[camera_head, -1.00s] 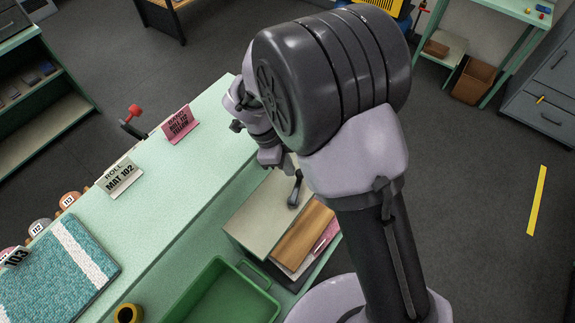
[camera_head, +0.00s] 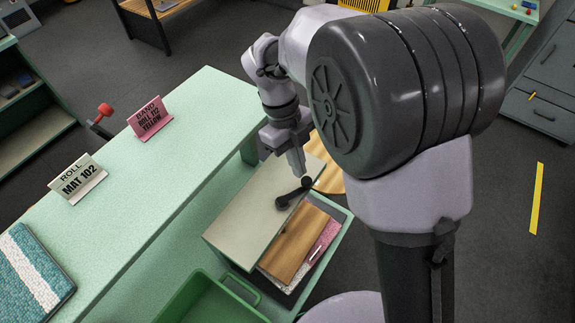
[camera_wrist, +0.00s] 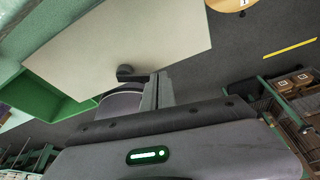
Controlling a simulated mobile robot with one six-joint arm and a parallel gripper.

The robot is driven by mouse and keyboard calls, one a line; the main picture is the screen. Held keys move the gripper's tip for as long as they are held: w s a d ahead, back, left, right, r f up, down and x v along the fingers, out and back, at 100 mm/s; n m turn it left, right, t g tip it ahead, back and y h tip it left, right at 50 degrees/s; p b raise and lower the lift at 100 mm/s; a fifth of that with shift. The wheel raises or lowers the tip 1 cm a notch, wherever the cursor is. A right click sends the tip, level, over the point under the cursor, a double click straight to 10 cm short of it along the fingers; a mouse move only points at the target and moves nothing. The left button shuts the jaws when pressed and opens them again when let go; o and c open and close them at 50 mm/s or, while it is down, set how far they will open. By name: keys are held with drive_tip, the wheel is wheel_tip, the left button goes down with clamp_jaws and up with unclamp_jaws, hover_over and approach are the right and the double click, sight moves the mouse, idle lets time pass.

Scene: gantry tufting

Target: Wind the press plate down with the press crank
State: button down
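The press plate (camera_head: 245,208) is a flat beige-grey board lying over a stack with a wooden layer and a pink speckled layer. The black press crank (camera_head: 290,196) sits on top of it, its arm pointing up and right. My gripper (camera_head: 297,170) points down at the crank's outer end. In the wrist view the plate (camera_wrist: 120,42) fills the upper left, and the crank (camera_wrist: 127,72) runs in behind my fingers (camera_wrist: 157,88). The fingers look close together, but their grip on the crank end is hidden.
A green bin (camera_head: 212,302) stands in front of the press. A round wooden piece (camera_head: 328,180) lies behind the plate. Open floor (camera_head: 515,240) lies right.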

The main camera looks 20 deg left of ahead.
drive_tip(key=shift+s+d+b, duration=0.35)
drive_tip(key=shift+d+b, duration=0.3)
drive_tip(key=shift+d, duration=0.05)
drive_tip(key=shift+s+d+f+m+b, duration=0.15)
drive_tip(key=shift+s+d+m+b, duration=0.05)
drive_tip(key=shift+m+b, duration=0.5)
drive_tip(key=shift+s+d, duration=0.1)
drive_tip(key=shift+d, duration=0.1)
drive_tip(key=shift+s+d+r+b, duration=0.2)
drive_tip(key=shift+s+d+b, duration=0.55)
drive_tip(key=shift+b, duration=0.25)
drive_tip(key=shift+s, duration=0.15)
drive_tip(key=shift+r, duration=0.1)
